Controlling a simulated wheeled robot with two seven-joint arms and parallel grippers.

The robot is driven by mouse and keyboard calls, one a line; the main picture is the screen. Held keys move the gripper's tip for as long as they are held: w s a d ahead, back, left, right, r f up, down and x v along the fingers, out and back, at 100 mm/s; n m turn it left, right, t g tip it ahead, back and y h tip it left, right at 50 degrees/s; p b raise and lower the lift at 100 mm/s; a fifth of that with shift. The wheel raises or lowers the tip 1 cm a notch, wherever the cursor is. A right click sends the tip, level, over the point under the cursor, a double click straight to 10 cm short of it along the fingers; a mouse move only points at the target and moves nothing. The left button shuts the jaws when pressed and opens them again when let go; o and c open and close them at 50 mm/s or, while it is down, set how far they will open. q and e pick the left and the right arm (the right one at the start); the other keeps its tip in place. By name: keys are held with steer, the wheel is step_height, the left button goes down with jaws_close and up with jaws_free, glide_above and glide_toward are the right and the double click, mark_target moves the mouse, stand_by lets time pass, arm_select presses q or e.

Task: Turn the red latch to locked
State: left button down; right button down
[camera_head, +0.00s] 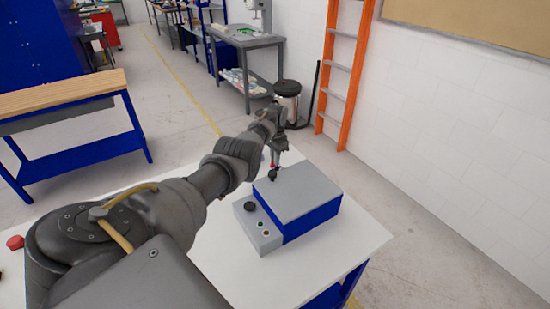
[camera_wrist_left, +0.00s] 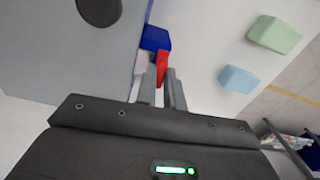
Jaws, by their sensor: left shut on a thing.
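The machine has a flat grey lid (camera_head: 297,188), a blue body (camera_head: 312,219) and a grey front panel with a black knob (camera_head: 250,207). A blue part (camera_wrist_left: 155,38) of the machine is just beyond the latch. Whether the latch is turned to locked cannot be told. My right gripper is not in view.
The machine stands on a white table (camera_head: 225,262). A green block (camera_wrist_left: 274,34) and a light blue block (camera_wrist_left: 238,79) lie on the table in the left wrist view. A dark round disc (camera_wrist_left: 99,10) is on the grey surface there. The table right of the machine is clear.

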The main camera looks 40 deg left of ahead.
arm_select(q)
steer(key=n+p, duration=0.1)
steer(key=n, duration=0.3)
steer(key=shift+d, duration=0.15)
steer(key=n, duration=0.4)
steer(key=shift+d+n, duration=0.1)
steer(key=shift+n, duration=0.3)
steer(key=n, duration=0.3)
steer(key=shift+w+n+b, duration=0.15)
steer(key=shift+n+b, duration=0.15)
steer(key=shift+b, duration=0.1)
steer(key=n+b, duration=0.1)
steer(key=n, duration=0.3)
steer(key=shift+w+d+n, duration=0.1)
steer(key=shift+n, duration=0.2)
steer(key=c, duration=1.5)
jaws_free()
step_height(320, 180, up, 11)
steer(key=shift+f+p, duration=0.15)
steer(key=shift+p, duration=0.15)
